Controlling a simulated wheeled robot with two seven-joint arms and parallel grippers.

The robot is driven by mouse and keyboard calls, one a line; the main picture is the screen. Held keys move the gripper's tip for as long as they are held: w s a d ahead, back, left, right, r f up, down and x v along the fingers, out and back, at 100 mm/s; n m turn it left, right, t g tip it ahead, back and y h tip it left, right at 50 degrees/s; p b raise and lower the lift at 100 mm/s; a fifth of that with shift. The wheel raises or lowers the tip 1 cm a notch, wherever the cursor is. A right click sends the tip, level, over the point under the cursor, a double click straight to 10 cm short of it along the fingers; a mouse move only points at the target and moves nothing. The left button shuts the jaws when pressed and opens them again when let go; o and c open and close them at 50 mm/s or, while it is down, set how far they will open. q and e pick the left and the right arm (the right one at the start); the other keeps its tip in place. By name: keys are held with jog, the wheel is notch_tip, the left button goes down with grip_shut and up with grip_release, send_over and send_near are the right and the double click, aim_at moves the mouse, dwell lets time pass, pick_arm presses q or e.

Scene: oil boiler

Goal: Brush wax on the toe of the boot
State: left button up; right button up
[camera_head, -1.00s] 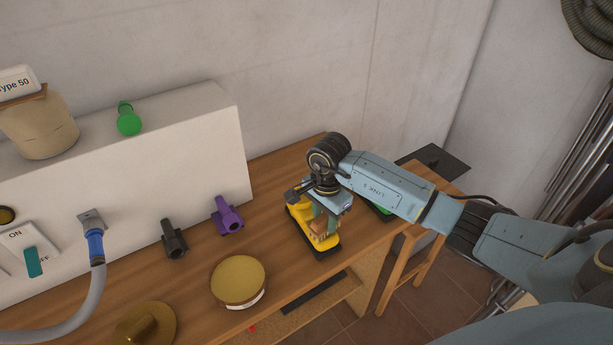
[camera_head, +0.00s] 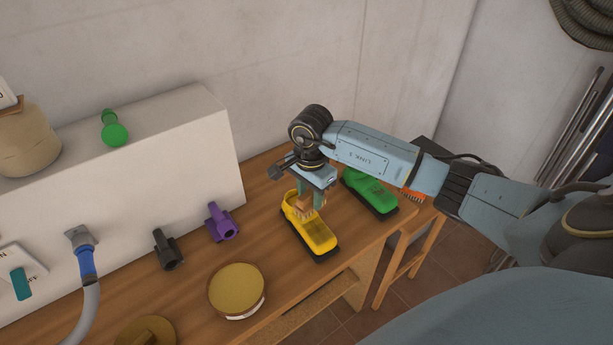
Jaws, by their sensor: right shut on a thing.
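A yellow boot (camera_head: 318,238) with a black sole lies on the wooden bench, its rounded end pointing toward the front edge. My right gripper (camera_head: 310,203) is shut on a small wooden brush (camera_head: 304,204) with pale bristles. The brush is over the far half of the yellow boot; I cannot tell whether the bristles touch it. The near end of the boot is uncovered. A round tin (camera_head: 237,288) with a golden top, which looks like the wax, stands to the left of the boot. My left gripper is not in view.
A green boot (camera_head: 371,191) lies right of the yellow one, partly behind my right arm. Purple (camera_head: 221,222) and black (camera_head: 168,249) fittings stand by the white block (camera_head: 140,150). A golden lid (camera_head: 146,333) lies at the bottom edge. The bench between tin and yellow boot is clear.

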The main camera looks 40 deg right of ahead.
jog(key=shift+w+r+p, duration=0.15)
jog(key=shift+r+p, duration=0.3)
jog(key=shift+r, duration=0.4)
jog(key=shift+r+p, duration=0.7)
jog(key=shift+r, duration=0.5)
